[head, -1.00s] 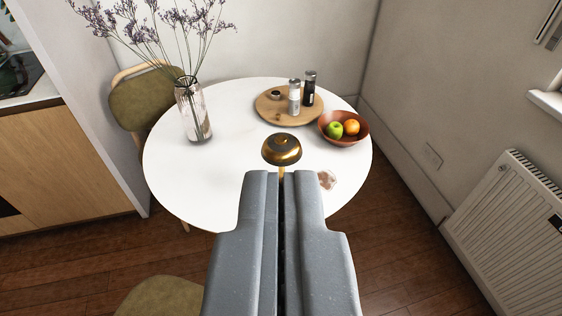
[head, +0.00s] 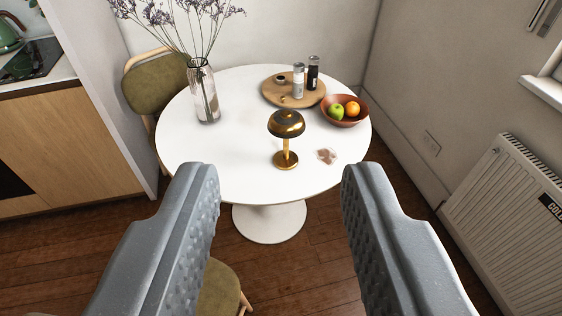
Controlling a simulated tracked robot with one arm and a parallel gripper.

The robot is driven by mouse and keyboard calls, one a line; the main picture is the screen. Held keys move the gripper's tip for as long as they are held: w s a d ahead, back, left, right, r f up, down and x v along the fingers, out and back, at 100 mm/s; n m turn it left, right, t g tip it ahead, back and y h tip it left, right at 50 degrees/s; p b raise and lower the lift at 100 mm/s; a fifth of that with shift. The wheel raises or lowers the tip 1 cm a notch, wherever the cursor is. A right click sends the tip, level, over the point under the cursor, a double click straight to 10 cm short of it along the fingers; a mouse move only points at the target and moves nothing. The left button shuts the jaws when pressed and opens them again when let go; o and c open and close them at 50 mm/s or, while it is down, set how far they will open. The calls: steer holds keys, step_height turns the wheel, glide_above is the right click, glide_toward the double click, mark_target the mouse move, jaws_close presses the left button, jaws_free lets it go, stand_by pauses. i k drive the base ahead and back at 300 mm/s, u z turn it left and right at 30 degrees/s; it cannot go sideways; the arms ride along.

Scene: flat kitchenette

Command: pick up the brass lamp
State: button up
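The brass lamp (head: 286,125) stands upright on the white round table (head: 235,165), near its front middle. It has a domed shade, a thin stem and a round base. My gripper (head: 280,175) is open and empty, its two grey fingers wide apart in the foreground. The lamp shows between and beyond the fingertips, and nothing touches it. The whole lamp is in view.
A pinkish stone-like thing (head: 327,156) lies right of the lamp. Behind are a bowl (head: 345,116) with fruit and a wooden board (head: 280,95) with shakers. A flower vase (head: 203,92) stands left. Chairs (head: 160,98) flank the table; a radiator (head: 510,215) is right.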

mark_target(286, 128)
steer(key=z, duration=0.1)
steer(key=k, duration=0.2)
steer(key=z, duration=1.15)
steer(key=i, duration=2.2)
steer(key=u, duration=2.25)
steer(key=i, duration=0.55)
